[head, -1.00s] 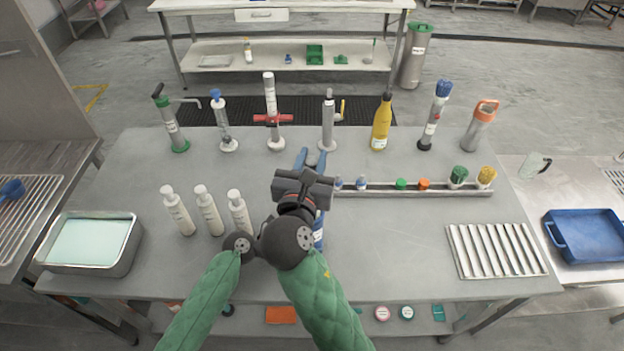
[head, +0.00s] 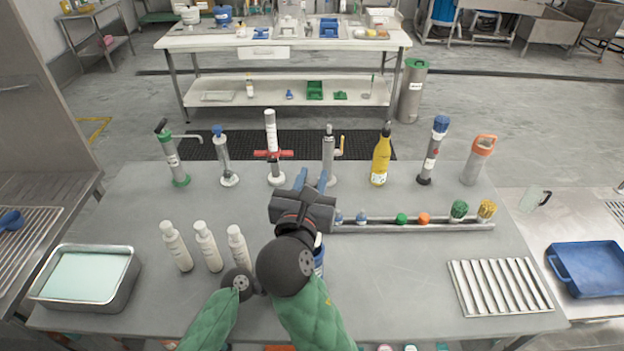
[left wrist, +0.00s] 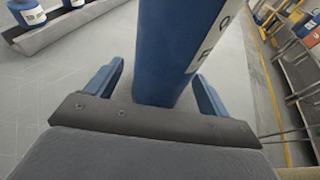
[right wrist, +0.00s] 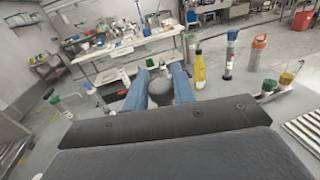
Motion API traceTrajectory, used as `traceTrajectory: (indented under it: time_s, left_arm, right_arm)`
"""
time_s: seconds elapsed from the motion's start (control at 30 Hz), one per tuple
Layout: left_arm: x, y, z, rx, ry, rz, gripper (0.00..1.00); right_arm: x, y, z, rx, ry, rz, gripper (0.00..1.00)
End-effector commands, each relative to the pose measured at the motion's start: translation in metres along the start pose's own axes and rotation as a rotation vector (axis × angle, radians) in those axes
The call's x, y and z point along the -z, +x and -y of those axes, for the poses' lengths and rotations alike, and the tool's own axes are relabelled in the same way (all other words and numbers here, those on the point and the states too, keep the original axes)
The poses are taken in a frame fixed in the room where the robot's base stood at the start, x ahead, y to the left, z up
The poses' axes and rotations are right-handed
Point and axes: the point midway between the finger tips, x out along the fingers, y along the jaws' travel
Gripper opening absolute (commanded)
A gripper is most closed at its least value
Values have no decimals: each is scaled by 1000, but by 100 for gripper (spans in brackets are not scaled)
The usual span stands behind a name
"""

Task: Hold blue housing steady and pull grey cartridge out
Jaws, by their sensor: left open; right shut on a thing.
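The blue housing (head: 319,262) stands mostly hidden behind my right arm in the head view. The left gripper is hidden in the head view. My right gripper (head: 311,181) is shut on a grey round part, which I take for the grey cartridge (right wrist: 160,90), seen between its blue fingers in the right wrist view. Whether the cartridge still sits in the housing is hidden.
White bottles (head: 206,246) stand left of my right arm. A rail (head: 380,227) with small caps and brushes lies to the right. Tall tools and a yellow bottle (head: 380,158) line the back edge. A ribbed tray (head: 500,287) is front right, with bare table before it.

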Motion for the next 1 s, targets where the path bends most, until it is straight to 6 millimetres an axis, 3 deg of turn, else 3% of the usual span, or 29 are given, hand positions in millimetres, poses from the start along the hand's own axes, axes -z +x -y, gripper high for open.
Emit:
traceTrajectory:
  time_s: [0.27,0.7,1.0]
  left_arm:
    - [1,-11,0,0,0,-1,81]
    - [1,-90,0,0,1,-2,81]
    - [0,-118,0,0,0,0,81]
  right_arm:
    - [0,0,0,0,0,0,4]
    - [0,0,0,0,0,0,4]
    - [0,0,0,0,0,0,4]
